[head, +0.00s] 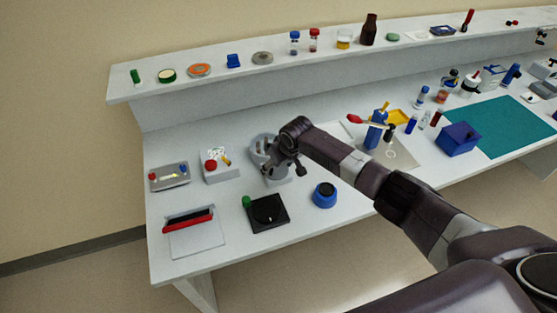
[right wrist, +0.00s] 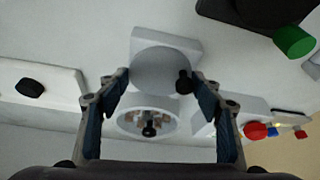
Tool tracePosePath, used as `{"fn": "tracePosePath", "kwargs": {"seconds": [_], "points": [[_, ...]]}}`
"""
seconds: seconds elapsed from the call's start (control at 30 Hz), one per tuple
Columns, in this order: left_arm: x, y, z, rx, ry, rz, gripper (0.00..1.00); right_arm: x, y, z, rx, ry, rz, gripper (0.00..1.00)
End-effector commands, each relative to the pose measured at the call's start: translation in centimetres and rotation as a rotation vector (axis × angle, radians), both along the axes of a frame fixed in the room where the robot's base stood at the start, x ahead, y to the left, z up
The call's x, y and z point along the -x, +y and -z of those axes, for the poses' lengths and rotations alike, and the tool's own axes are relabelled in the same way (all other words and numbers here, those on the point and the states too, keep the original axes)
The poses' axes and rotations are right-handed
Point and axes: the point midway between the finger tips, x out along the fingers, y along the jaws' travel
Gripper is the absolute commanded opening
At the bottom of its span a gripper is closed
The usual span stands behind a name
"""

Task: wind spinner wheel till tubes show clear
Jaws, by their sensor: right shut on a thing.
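The hand spinner (head: 260,146) is a grey device on the bench, left of centre in the head view, partly hidden by my right gripper (head: 286,160). In the right wrist view, its round grey wheel (right wrist: 158,70) lies between the fingertips of my right gripper (right wrist: 159,79), which is shut on it. A black knob (right wrist: 183,82) stands at the wheel's edge beside the right finger. Below it, a round white opening (right wrist: 147,122) shows brownish tubes around a black hub; their clearness is too small to tell. My left gripper is out of view.
A white box with a red knob (head: 211,165) stands close left of the spinner. A black square device (head: 268,213) and a blue round pot (head: 324,195) stand in front. A shelf (head: 190,84) with small items runs behind. Bare bench lies between them.

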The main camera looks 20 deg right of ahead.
Motion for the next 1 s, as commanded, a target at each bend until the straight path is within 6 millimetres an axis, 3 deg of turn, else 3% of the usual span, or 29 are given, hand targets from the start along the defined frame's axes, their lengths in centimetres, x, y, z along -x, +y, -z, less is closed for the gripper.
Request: {"fn": "tracePosePath", "kwargs": {"seconds": [0.1,0.4,1.0], "points": [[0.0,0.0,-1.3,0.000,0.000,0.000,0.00,0.2,0.4,-0.2,-0.002,0.005,0.108,0.36],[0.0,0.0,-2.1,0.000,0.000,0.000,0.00,0.1,0.7,0.1,0.000,0.004,0.394,0.36],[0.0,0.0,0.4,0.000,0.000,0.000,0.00,-0.2,1.1,0.4,0.000,0.003,0.899,0.36]]}}
